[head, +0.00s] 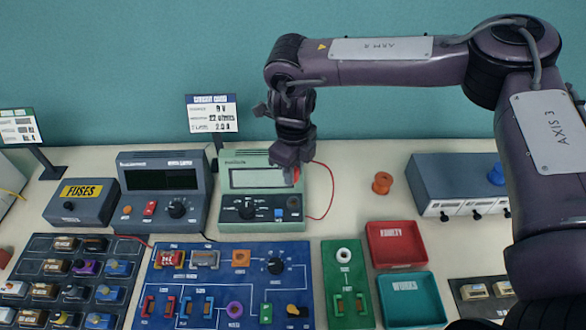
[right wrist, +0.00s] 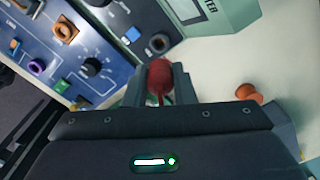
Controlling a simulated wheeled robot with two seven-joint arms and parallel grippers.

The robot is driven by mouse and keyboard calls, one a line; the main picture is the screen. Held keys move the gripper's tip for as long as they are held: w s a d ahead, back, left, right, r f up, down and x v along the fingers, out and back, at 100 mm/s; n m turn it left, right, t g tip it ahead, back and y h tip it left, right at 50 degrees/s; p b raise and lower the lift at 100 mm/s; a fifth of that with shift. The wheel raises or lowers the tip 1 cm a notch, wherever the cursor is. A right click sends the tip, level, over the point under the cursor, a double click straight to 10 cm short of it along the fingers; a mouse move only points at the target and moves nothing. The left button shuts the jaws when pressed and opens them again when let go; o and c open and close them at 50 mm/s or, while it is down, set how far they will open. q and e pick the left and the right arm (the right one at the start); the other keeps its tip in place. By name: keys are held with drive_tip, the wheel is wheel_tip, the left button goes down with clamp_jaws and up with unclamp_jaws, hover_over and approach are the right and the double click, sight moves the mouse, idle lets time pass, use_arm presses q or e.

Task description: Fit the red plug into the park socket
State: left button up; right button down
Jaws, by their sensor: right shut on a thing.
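My right gripper (head: 291,165) hangs in front of the green meter's screen in the head view. It is shut on the red plug (head: 296,175), which shows as a small red patch beside the jaws. In the right wrist view the plug (right wrist: 159,76) sits between the two fingers, its rounded end showing. A red lead (head: 331,190) loops at the right of the meter (head: 235,177). I cannot read a park label. My left gripper is not in view.
A blue circuit board (head: 190,285) lies in front of the meters. A red tray (head: 396,228) and a teal tray (head: 412,285) stand at the right. A grey box (head: 432,175) stands behind them. Bare tabletop lies around the orange piece.

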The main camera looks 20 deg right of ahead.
drive_tip(key=shift+f+b, duration=2.05)
drive_tip(key=shift+f, duration=0.45)
drive_tip(key=shift+f+b, duration=0.45)
drive_tip(key=shift+f, duration=0.5)
drive_tip(key=shift+p, duration=0.45)
drive_tip(key=shift+f+b, duration=0.55)
drive_tip(key=shift+f, duration=0.3)
drive_tip(key=c, duration=1.1)
unclamp_jaws()
drive_tip(key=shift+o, duration=0.3)
drive_tip(key=o, duration=0.4)
